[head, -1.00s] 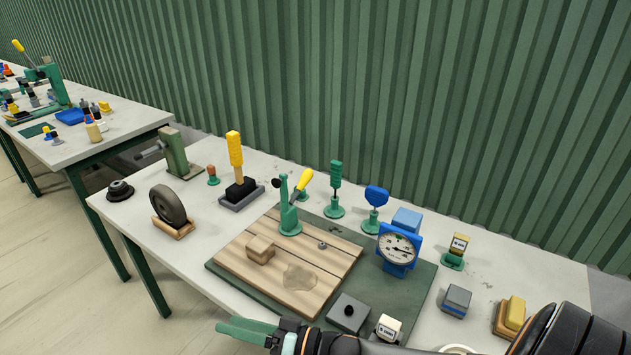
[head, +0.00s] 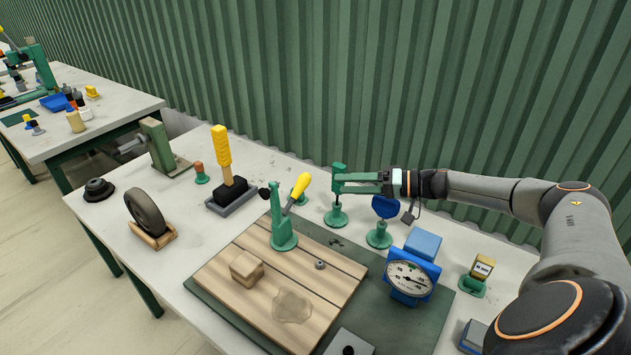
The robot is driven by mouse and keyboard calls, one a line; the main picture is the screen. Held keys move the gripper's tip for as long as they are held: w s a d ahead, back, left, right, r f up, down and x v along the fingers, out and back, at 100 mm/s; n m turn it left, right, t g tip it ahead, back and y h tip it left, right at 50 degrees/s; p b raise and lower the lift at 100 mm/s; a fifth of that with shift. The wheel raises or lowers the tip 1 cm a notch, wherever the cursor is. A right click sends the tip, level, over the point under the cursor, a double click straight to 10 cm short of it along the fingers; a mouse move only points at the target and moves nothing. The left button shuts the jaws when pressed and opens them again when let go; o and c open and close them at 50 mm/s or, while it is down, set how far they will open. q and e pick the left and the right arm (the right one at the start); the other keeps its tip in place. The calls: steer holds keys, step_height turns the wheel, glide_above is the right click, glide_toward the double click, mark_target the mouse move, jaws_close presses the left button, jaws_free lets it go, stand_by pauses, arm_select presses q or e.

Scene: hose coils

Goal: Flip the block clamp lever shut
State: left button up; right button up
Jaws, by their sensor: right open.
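The block clamp (head: 283,232) is a green toggle clamp standing on a slatted wooden board (head: 235,295). Its lever has a yellow grip (head: 300,185) that tilts up and to the right. A dark round tip sits at the top left of the clamp. A wooden block (head: 247,267) lies on the board in front of the clamp. My right gripper (head: 340,183) is open, its green fingers pointing left, to the right of the yellow grip and apart from it in the picture. The fingers overlap a green stand-mounted piece, partly hiding it. My left gripper is out of view.
The green piece stands on a round base (head: 336,217). A blue-headed stand (head: 379,235) is below my right arm, and a blue dial gauge (head: 409,278) is nearer. A yellow-handled brush (head: 222,150) and a wheel (head: 145,212) stand to the left.

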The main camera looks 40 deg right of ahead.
mark_target(302, 183)
steer(key=x, duration=1.2)
steer(key=shift+w+d+f+p, duration=0.2)
steer(key=shift+w+d+p, duration=0.05)
steer(key=shift+p, duration=0.15)
jaws_close()
stand_by(0.8)
